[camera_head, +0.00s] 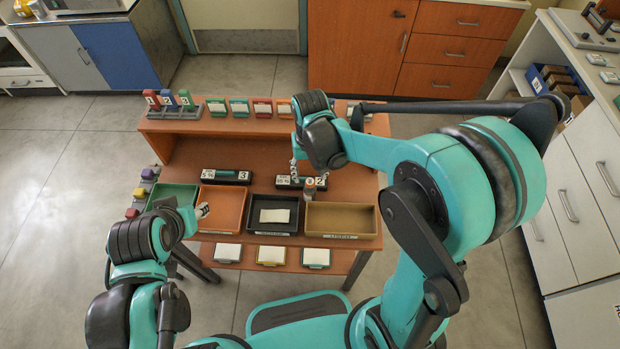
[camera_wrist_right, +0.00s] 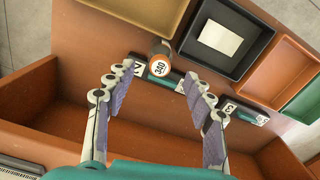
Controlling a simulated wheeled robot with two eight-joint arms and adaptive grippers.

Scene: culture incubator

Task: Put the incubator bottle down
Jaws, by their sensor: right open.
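The incubator bottle (camera_wrist_right: 160,66), with a round orange-and-white top marked with a number, stands beside the dark number block marked 2 (camera_wrist_right: 146,71) in the right wrist view. It shows small and partly hidden in the head view (camera_head: 309,194), just behind the trays. My right gripper (camera_wrist_right: 158,90) is open, its two fingers spread apart with nothing between them. The bottle lies beyond the fingertips, apart from them. In the head view my right gripper (camera_head: 308,174) is above the desk near that block. My left gripper (camera_head: 200,211) is over the green tray; its fingers are mostly hidden.
A green tray (camera_head: 166,189), an orange tray (camera_head: 221,231), a black tray (camera_head: 275,228) and a tan tray (camera_head: 342,236) line the front of the desk. Another number block (camera_head: 226,177) stands left. A raised shelf (camera_head: 215,125) with coloured holders runs along the back.

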